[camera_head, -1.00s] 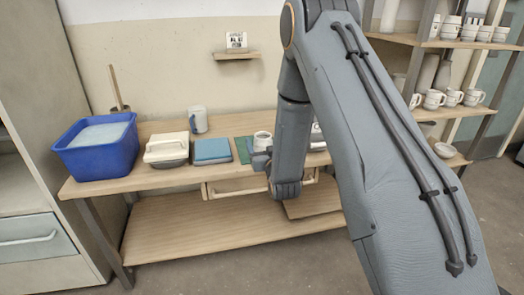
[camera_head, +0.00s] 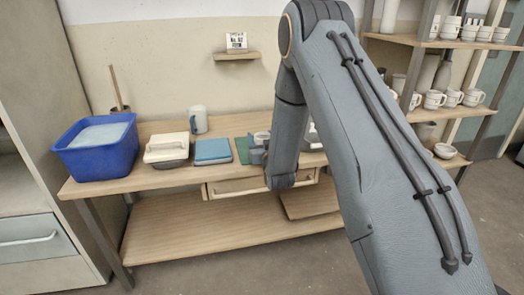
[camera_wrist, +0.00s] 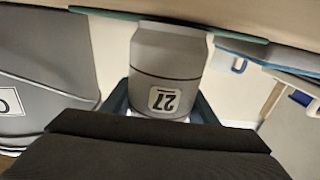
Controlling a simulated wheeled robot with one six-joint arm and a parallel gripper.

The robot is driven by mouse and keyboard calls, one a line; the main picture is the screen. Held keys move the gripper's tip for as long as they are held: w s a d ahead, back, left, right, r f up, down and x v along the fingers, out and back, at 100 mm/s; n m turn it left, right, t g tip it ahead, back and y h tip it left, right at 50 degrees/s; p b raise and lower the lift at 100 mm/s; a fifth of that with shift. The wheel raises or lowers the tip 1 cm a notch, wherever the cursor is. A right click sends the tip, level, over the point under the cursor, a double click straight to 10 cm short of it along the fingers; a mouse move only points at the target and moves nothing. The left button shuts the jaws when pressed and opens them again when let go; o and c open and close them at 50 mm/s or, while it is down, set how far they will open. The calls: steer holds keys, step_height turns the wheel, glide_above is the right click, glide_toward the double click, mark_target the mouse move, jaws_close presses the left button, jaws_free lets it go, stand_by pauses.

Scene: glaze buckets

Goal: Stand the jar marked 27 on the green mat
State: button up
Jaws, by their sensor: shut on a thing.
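The jar marked 27 (camera_wrist: 165,75) is pale grey with a dark line around it. Its label looks upside down in the wrist view, which is itself inverted. My gripper (camera_wrist: 166,108) is shut around the jar. In the head view my gripper (camera_head: 258,152) is at the table, with the jar's pale top (camera_head: 262,136) just showing. The green mat (camera_head: 242,150) lies beside and partly behind them. Its edge (camera_wrist: 232,38) crosses the top of the wrist view by the jar's base. I cannot tell whether the base touches the mat.
A labelled grey object (camera_wrist: 45,75) is close to the jar in the wrist view.

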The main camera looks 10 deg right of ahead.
step_height(320, 180, up, 9)
steer(key=s+f+p, duration=0.5)
steer(key=s+p, duration=0.1)
steer(key=s, duration=0.6)
steer(key=s+f+p, duration=0.6)
steer(key=s, duration=0.7)
steer(key=w+r+b, duration=0.5)
steer(key=w+r, duration=0.1)
steer(key=w, duration=0.6)
steer(key=w+r+b, duration=0.6)
steer(key=w, duration=0.7)
step_height(320, 180, down, 10)
steer(key=shift+r+b, duration=0.2)
steer(key=shift+b, duration=0.15)
steer(key=shift+f, duration=0.15)
